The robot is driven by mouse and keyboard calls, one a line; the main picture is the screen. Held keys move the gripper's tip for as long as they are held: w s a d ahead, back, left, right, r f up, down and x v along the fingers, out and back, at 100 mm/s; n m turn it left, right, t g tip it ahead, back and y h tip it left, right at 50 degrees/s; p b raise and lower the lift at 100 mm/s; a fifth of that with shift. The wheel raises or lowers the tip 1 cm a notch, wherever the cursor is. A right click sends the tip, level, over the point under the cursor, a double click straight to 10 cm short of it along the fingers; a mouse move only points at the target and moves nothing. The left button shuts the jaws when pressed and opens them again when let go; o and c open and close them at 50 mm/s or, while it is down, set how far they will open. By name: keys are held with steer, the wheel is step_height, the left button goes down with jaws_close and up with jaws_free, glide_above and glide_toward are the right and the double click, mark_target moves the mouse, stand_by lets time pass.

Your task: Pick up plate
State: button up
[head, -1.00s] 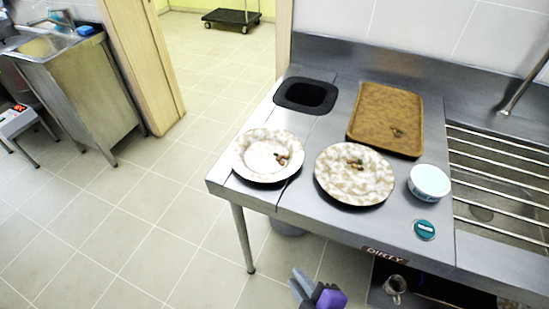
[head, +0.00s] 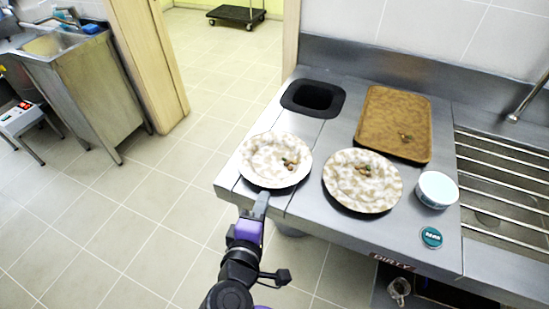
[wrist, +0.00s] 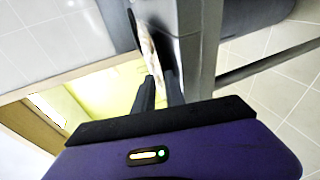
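Two white plates with a beige pattern and food scraps lie on the steel counter: the left plate (head: 262,152) near the counter's left end and the right plate (head: 350,192) beside it. My gripper (head: 262,198) is at the front rim of the left plate, at the counter's front edge. In the wrist view the two dark fingers (wrist: 158,90) stand a small gap apart, and the plate (wrist: 149,48) shows edge-on just past them, in line with the gap. Whether the fingertips touch the rim is hard to tell.
The counter (head: 300,215) also holds a square black-rimmed opening (head: 313,97), a brown tray (head: 390,130) with scraps, a white bowl (head: 437,189) and a round teal badge (head: 431,237). A rack of metal bars (head: 500,185) is at right.

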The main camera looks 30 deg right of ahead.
mark_target(269, 187)
steer(key=x, duration=0.5)
steer(key=shift+w+p, duration=0.1)
steer(key=shift+p, duration=0.25)
jaws_close()
steer(key=shift+r, duration=0.1)
stand_by(1.2)
step_height(269, 187, up, 20)
steer(key=p, duration=0.1)
stand_by(0.4)
steer(key=shift+d, duration=0.1)
stand_by(0.3)
